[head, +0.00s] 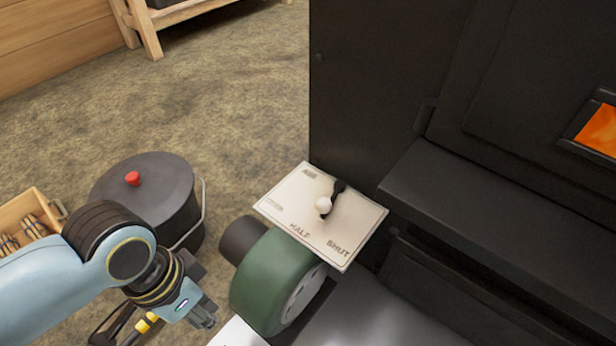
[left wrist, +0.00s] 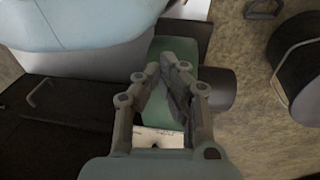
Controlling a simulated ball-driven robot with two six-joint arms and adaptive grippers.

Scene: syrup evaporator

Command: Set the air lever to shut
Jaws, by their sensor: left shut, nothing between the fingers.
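The air lever (head: 323,205) is a short dark arm with a white ball knob on a cream plate (head: 352,240). The plate reads AIR, with HALF and SHUT legible and a fainter label at its left. The knob points roughly toward HALF. My left gripper (head: 206,318) is shut and empty, low and left of the plate and apart from the lever. In the left wrist view its fingers (left wrist: 163,72) meet at the tips. My right gripper is not in view.
The black evaporator body (head: 385,90) stands right of the plate, with a ledge and a glowing orange window (head: 600,130). A black lidded pot (head: 150,190) with a red knob and a wooden crate (head: 25,205) stand at left. Open floor lies behind.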

